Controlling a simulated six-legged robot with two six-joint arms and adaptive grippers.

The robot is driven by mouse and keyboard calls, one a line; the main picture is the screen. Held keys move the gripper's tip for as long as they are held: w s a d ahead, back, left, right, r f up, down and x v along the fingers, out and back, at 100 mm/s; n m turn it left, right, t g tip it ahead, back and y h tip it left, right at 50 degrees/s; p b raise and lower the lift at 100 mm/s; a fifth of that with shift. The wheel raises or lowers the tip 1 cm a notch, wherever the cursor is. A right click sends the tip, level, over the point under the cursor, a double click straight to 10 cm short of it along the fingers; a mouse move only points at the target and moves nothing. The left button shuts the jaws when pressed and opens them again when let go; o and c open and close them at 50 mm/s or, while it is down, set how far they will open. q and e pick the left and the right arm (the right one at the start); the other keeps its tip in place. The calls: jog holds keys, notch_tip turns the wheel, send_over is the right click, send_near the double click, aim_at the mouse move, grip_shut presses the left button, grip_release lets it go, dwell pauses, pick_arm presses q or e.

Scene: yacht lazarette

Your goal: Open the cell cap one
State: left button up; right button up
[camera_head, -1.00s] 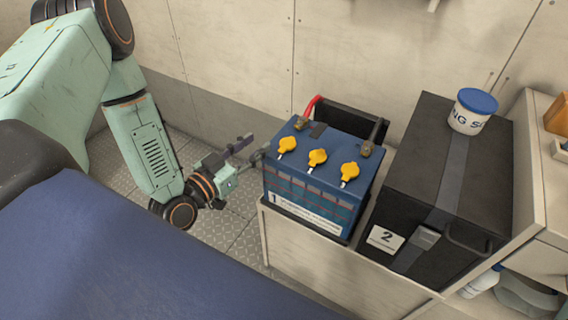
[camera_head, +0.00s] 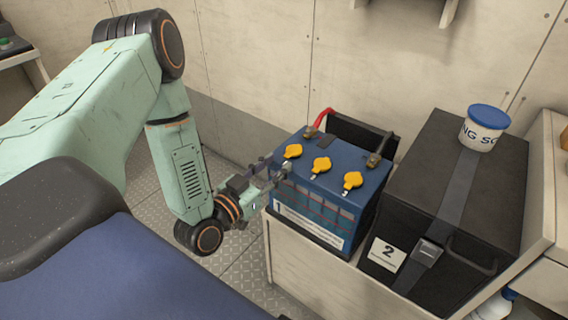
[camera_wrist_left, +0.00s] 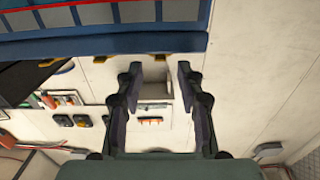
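The blue battery (camera_head: 325,205) labelled 1 stands on a pale bench. Three yellow cell caps sit in a row on its top: a left one (camera_head: 292,151), a middle one (camera_head: 321,165) and a right one (camera_head: 352,180). I cannot tell from a marking which is cap one. My left gripper (camera_head: 280,170) is at the battery's left side, close to the left cap and apart from it. In the left wrist view the left gripper (camera_wrist_left: 160,78) is open with nothing between its fingers. The battery (camera_wrist_left: 100,45) shows upside down beyond them. My right gripper is not in view.
A black box (camera_head: 465,190) labelled 2 stands right of the battery, with a blue-lidded white tub (camera_head: 483,130) on it. A red cable (camera_head: 318,118) and dark terminals are at the battery's back. A pale wall (camera_head: 370,60) rises behind.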

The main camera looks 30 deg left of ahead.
aim_at(285, 157)
pick_arm(q)
jog(key=w, duration=0.2)
jog(key=shift+w+f, duration=0.15)
jog(key=shift+w, duration=0.15)
jog(key=shift+w+d+b, duration=0.1)
jog(key=shift+w+b, duration=0.3)
jog(key=shift+w, duration=0.05)
jog(key=shift+r, duration=0.2)
grip_shut()
